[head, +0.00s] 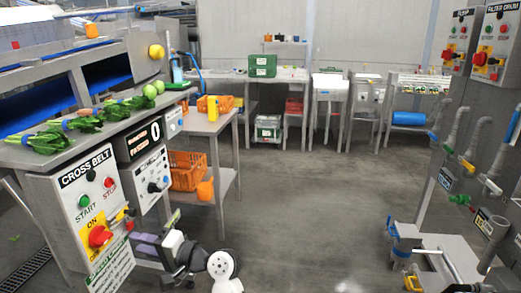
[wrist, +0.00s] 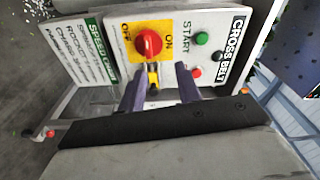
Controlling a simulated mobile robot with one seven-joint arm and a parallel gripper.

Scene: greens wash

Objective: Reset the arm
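My arm shows at the lower left in the head view, with my gripper (head: 140,238) beside the lower part of the CROSS BELT control box (head: 62,205). In the wrist view my gripper (wrist: 160,78) is open, its two dark purple fingers apart and pointing at the box face. A red rotary switch on a yellow plate (wrist: 148,43) lies just beyond them. A yellow and black piece (wrist: 153,77) shows between the fingers; I cannot tell whether they touch it. Green START (wrist: 201,38) and red STOP (wrist: 196,72) buttons are to the right.
A steel ledge with leafy greens (head: 45,142) runs above the box. An orange crate (head: 187,172) sits on a nearby table's lower shelf. Filter drum panels (head: 492,45) and pipes stand at the right. The middle floor (head: 300,200) is clear.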

